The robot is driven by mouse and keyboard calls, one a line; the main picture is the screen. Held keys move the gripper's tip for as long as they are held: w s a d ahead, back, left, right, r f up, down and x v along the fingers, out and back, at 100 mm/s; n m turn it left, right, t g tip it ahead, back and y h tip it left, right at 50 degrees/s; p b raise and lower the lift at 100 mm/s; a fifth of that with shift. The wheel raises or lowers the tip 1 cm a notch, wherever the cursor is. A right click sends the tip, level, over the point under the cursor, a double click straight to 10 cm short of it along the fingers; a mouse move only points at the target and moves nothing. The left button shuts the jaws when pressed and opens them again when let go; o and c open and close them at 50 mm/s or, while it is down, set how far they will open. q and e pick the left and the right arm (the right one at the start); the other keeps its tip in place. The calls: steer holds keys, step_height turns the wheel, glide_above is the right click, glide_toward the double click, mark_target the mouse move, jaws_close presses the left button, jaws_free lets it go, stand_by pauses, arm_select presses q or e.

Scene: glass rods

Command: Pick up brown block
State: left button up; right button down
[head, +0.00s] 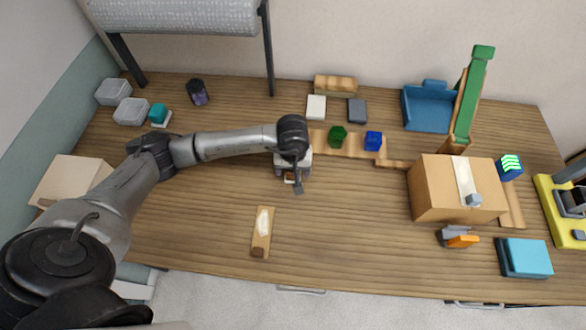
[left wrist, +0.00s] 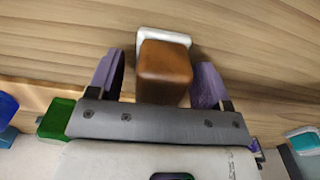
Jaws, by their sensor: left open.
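A brown block (left wrist: 164,72) sits on a white pad (left wrist: 183,38) in the left wrist view. My left gripper (left wrist: 157,82) is open, with one purple finger on each side of the block. I cannot tell whether either finger touches it. In the head view my left gripper (head: 292,177) points down at the middle of the table. There it hides most of the block, and only a small brown bit shows under it. My right gripper is not in view.
A green block (head: 338,136) and a blue block (head: 374,141) stand on a wooden strip just right of the gripper. A cardboard box (head: 438,190) is further right. A wooden piece with a white patch (head: 263,225) lies in front. The table's front left is clear.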

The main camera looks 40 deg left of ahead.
arm_select(q)
steer(key=shift+c, duration=0.3)
steer(key=c, duration=1)
steer(key=shift+c, duration=0.2)
steer(key=shift+r, duration=0.1)
steer(key=shift+r, duration=0.5)
steer(key=r, duration=0.2)
steer(key=d+r, duration=0.1)
steer(key=shift+d+r, duration=0.15)
steer(key=shift+r, duration=0.25)
steer(key=d+r, duration=0.6)
steer(key=d, duration=0.4)
steer(key=shift+d+b, duration=0.25)
steer(key=shift+b, duration=0.2)
steer(key=shift+w, duration=0.1)
